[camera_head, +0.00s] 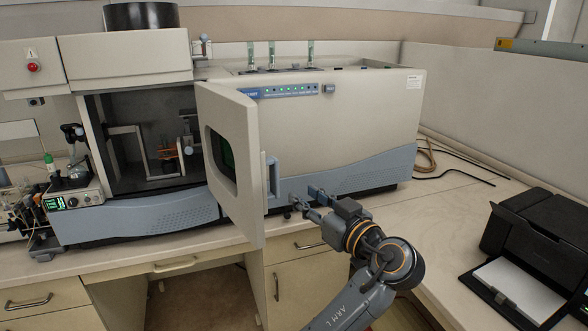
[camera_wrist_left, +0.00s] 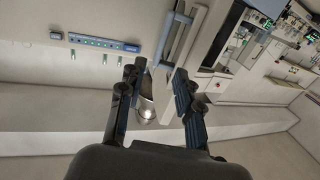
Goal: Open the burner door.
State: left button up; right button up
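The burner door (camera_head: 237,165) is a pale panel with a dark window. It stands swung out from the spectrometer (camera_head: 345,125), with the burner compartment (camera_head: 135,110) exposed on the left. Its blue-grey handle (camera_head: 272,175) is on the door's right side and also shows in the left wrist view (camera_wrist_left: 181,38). My left gripper (camera_head: 305,193) is open just right of the handle and appears apart from it. In the left wrist view, its spread fingers (camera_wrist_left: 153,80) point toward the handle, which lies beyond the tips. My right gripper is not in view.
A black printer (camera_head: 535,245) stands at the right on the bench (camera_head: 430,220). A control box (camera_head: 72,200) with tubing is at the left. Drawers (camera_head: 300,247) lie below the bench edge. Bench to the right of my left arm is mostly clear.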

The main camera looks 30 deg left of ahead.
aim_at(277, 176)
pick_arm(q)
jog(key=p+x, duration=0.5)
jog(key=x, duration=0.7)
jog(key=shift+a+r, duration=0.1)
jog(key=shift+a, duration=0.05)
jog(key=shift+w+a, duration=0.2)
jog(key=shift+a, duration=0.1)
jog(key=shift+c, duration=0.2)
grip_shut()
